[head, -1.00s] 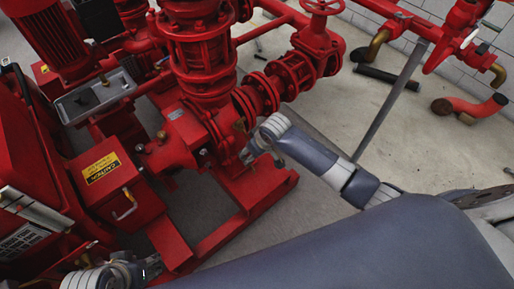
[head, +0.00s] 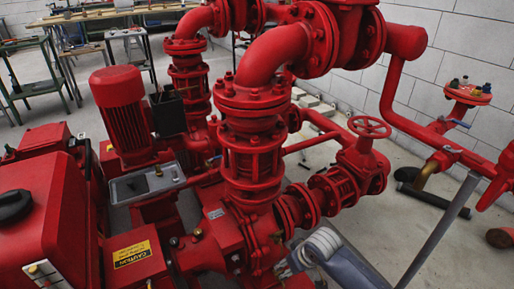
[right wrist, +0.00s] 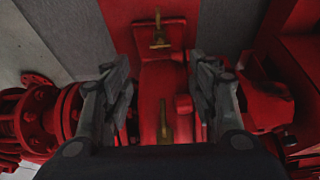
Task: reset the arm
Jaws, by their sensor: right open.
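My right arm (head: 345,265) comes in from the bottom edge of the head view, beside the red pump. My right gripper (head: 286,268) is at the bottom of that view, close to the pump's lower casing, and is only partly seen. In the right wrist view its two grey fingers (right wrist: 163,95) are apart with nothing held between them. A brass handle (right wrist: 163,122) on a red part shows between the fingers, and another brass handle (right wrist: 158,32) lies beyond. I cannot tell how far they are from the fingertips. My left gripper is not in view.
The pumpset has a vertical red pump (head: 252,150), a red handwheel (head: 369,127) and a red motor (head: 122,112). A grey pole (head: 440,230) and wall pipes stand at right. Green-framed tables (head: 35,85) are at the back left.

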